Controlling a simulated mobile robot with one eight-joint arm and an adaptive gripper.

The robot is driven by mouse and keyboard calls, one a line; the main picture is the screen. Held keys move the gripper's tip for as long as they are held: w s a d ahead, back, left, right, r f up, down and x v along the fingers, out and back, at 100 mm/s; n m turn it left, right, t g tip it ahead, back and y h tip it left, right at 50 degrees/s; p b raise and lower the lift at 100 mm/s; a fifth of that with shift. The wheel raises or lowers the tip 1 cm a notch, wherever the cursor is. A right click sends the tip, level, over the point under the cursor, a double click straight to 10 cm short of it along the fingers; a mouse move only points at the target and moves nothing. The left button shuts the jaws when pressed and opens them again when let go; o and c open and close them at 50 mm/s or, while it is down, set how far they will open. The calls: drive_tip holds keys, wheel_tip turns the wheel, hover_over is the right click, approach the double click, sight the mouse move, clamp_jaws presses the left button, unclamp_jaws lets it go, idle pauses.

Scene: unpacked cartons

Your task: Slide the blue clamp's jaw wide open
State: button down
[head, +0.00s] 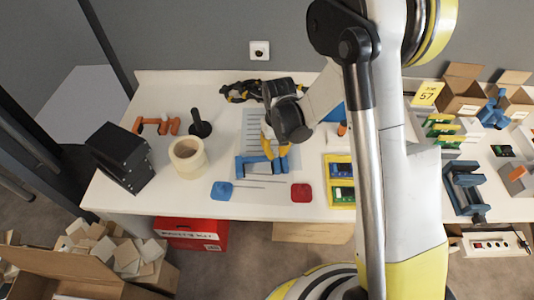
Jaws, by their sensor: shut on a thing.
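The blue clamp (245,168) lies near the front of a grey slotted plate on the white table, left of my arm. My gripper (275,154) reaches down over the clamp's right part. Its yellow fingers are shut on the clamp, seemingly at its jaw. The fingers and wrist hide part of the clamp, so the width of the jaw's gap is hard to tell.
A tape roll (188,158), a black box (119,157) and an orange clamp (155,126) stand to the left. Blue (221,191) and red (301,192) pieces lie in front. A yellow-edged tray (341,202) is right. My arm hides the table's middle right.

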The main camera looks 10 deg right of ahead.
sight(276, 152)
drive_tip(key=c, duration=1.3)
unclamp_jaws()
wheel_tip(276, 152, up, 12)
drive_tip(key=s+d+r+m+t, duration=0.1)
drive_tip(key=s+d+r+t, duration=0.2)
drive_tip(key=s+r, duration=0.3)
drive_tip(key=s+d+r+m+t, duration=0.1)
drive_tip(key=s+d+r+t, duration=0.3)
drive_tip(key=s+r, duration=0.3)
drive_tip(key=s, duration=0.3)
drive_tip(key=shift+s+d+r+m, duration=0.25)
drive_tip(key=shift+m, duration=0.05)
